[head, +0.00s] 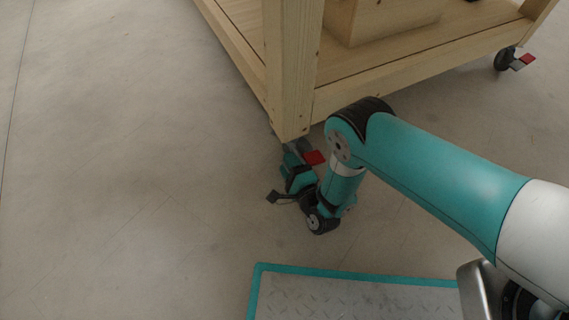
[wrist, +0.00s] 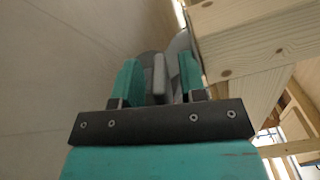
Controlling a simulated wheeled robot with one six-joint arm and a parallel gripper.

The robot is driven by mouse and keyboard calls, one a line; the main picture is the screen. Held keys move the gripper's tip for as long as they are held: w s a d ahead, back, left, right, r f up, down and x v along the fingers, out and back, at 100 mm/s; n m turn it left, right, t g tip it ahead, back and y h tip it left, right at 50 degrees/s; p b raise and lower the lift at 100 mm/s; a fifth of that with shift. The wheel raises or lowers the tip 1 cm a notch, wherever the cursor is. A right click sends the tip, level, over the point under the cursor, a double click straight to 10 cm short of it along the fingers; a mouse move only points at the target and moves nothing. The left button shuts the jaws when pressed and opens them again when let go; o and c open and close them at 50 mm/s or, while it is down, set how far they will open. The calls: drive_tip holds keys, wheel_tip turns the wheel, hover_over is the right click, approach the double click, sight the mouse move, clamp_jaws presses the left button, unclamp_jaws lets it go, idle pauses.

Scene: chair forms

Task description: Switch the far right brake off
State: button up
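A wooden cart's near corner post stands on a caster with a red brake pedal (head: 315,157). Another caster with a red brake pedal (head: 526,59) and a grey part is under the cart at the far right of the head view. My gripper (head: 290,160) is low beside the near corner caster, left of its red pedal. In the wrist view, its two teal fingers (wrist: 158,72) are apart. A narrow grey piece (wrist: 159,79) shows between them with gaps on both sides. The grey caster wheel (wrist: 178,50) is just beyond. No red shows in the wrist view.
The cart's wooden post (head: 292,70) rises right above my gripper, and its lower shelf (head: 420,60) carries a wooden box (head: 385,18). A teal-edged metal plate (head: 350,295) lies in front. The grey floor (head: 120,170) to the left is clear.

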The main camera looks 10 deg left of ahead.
drive_tip(key=shift+w+d, duration=0.1)
drive_tip(key=shift+d, duration=0.05)
clamp_jaws()
drive_tip(key=shift+f+n, duration=0.1)
drive_tip(key=shift+n, duration=0.2)
drive_tip(key=shift+f+n, duration=0.55)
drive_tip(key=shift+n, duration=0.75)
drive_tip(key=shift+f+n, duration=0.5)
drive_tip(key=shift+n, duration=0.8)
unclamp_jaws()
drive_tip(key=shift+s, duration=0.2)
